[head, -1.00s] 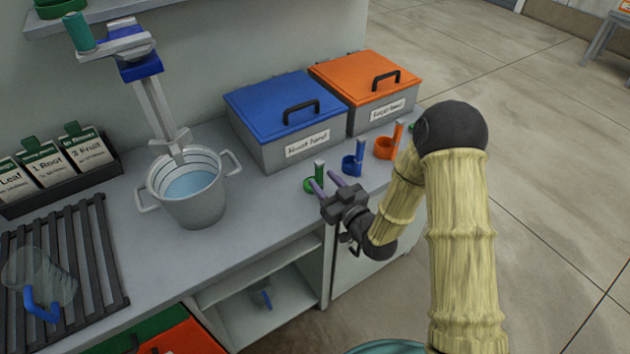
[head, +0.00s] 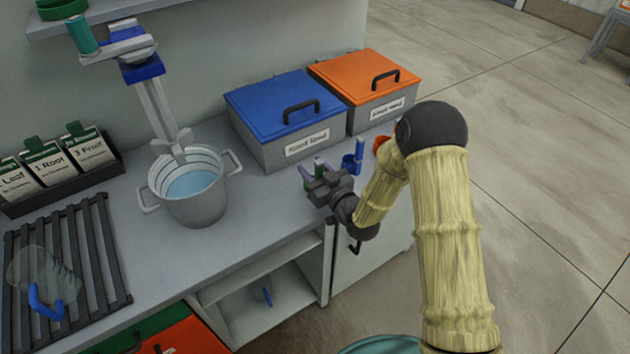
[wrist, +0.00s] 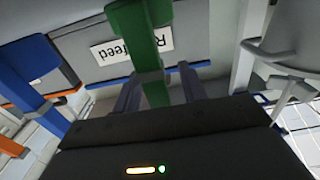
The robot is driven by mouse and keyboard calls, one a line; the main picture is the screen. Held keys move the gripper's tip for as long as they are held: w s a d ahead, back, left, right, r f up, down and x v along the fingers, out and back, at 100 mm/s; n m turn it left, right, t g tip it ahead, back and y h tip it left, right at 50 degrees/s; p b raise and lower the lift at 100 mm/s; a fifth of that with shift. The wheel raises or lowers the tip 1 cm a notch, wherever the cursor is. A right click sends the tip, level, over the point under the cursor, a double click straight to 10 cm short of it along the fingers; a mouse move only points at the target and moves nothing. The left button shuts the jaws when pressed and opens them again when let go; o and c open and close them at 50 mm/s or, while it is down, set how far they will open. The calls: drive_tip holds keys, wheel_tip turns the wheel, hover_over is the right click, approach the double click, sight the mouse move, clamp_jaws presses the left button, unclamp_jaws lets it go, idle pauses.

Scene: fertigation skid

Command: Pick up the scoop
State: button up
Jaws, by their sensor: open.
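The green scoop (head: 318,161) stands on the bench in front of the blue-lidded bin, mostly hidden behind my gripper in the head view. In the wrist view its green handle (wrist: 138,35) rises between my two fingers. My gripper (head: 311,171) is open, with a finger on each side of the handle; I cannot tell whether either touches it. A blue scoop (head: 359,150) stands to the right. An orange scoop (head: 381,143) is further right, partly hidden by my arm.
The blue-lidded bin (head: 285,105) and orange-lidded bin (head: 365,85) stand behind the scoops. A metal bucket (head: 195,205) under a stirrer is to the left. A black rack (head: 110,245) holds a clear jug (head: 45,272). Bench between bucket and gripper is clear.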

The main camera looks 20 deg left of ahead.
clamp_jaws()
drive_tip(key=shift+r, duration=0.1)
idle(0.3)
wheel_tip(320, 180, up, 10)
idle(0.5)
idle(0.4)
